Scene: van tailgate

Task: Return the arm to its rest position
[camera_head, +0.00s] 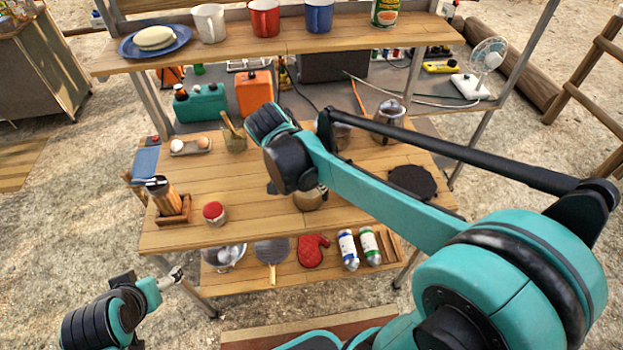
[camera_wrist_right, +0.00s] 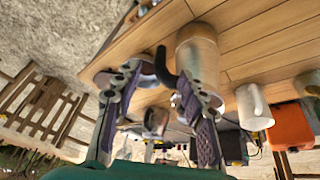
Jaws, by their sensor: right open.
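My right arm (camera_head: 390,205) reaches from the lower right over the wooden table, its wrist above the table's middle. Its fingers are hidden behind the wrist in the head view. In the right wrist view my right gripper (camera_wrist_right: 158,82) is open, with its two fingers apart. A tan pot (camera_wrist_right: 198,52) with a black handle is just beyond the fingers, and the handle shows between the fingertips; I cannot tell whether they touch. The pot is partly visible under the wrist in the head view (camera_head: 308,199). My left gripper (camera_head: 172,278) is low at the lower left, off the table's front corner; its jaw opening is unclear.
The wooden table (camera_head: 245,190) holds a red-lidded jar (camera_head: 214,212), a utensil holder (camera_head: 172,207) and a black round mat (camera_head: 412,181). An upper shelf (camera_head: 340,38) carries mugs and a plate. A lower shelf (camera_head: 240,284) holds bottles and a red mitt. Bare ground lies left.

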